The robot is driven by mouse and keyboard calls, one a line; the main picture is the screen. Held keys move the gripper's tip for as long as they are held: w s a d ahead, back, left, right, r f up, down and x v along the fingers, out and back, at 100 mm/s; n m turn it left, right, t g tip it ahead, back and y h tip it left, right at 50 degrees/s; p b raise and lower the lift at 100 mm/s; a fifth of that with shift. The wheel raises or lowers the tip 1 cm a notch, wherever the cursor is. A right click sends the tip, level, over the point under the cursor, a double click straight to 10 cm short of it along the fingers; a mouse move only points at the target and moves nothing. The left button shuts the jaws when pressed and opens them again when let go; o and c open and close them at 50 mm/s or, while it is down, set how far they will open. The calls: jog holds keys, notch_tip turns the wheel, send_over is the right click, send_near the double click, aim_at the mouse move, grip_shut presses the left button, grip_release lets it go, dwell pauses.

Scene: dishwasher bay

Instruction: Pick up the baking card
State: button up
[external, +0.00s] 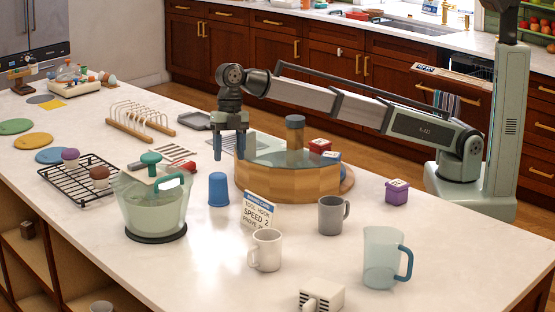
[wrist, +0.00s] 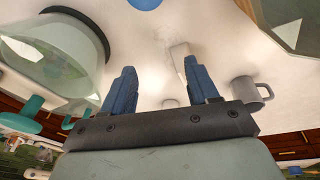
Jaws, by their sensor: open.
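The baking card (external: 258,210) is a small white card with a blue top band and dark print. It stands tilted on the white counter in the external view, just behind the white mug (external: 265,250), which hides part of its lower edge. My gripper (external: 228,152) points down, open and empty, behind and to the left of the card and apart from it. In the wrist view my gripper's (wrist: 160,78) two blue fingers are spread with nothing held between them. A pale narrow shape lies beyond them there; I cannot tell whether it is the card.
A blue cup (external: 218,189) stands left of the card and a grey mug (external: 331,215) right of it. A round wooden box (external: 275,175) is behind. A clear mixing bowl (external: 152,212) stands left, a clear jug (external: 382,258) right.

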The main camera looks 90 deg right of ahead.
jog(key=s+a+r+n+h, duration=0.2)
jog(key=s+a+n+h, duration=0.1)
jog(key=s+a, duration=0.7)
send_over(260, 205)
jog(key=d, duration=0.2)
jog(key=f, duration=0.7)
jog(key=shift+s+a+f, duration=0.15)
jog(key=shift+s+a, duration=0.1)
jog(key=shift+s, duration=0.1)
jog(key=shift+w+a+f, duration=0.15)
jog(key=shift+w+f, duration=0.05)
jog(key=shift+f, duration=1.3)
jog(key=shift+w+a+f, duration=0.1)
jog(key=shift+w+f, duration=0.05)
jog(key=shift+f, duration=1.35)
grip_shut()
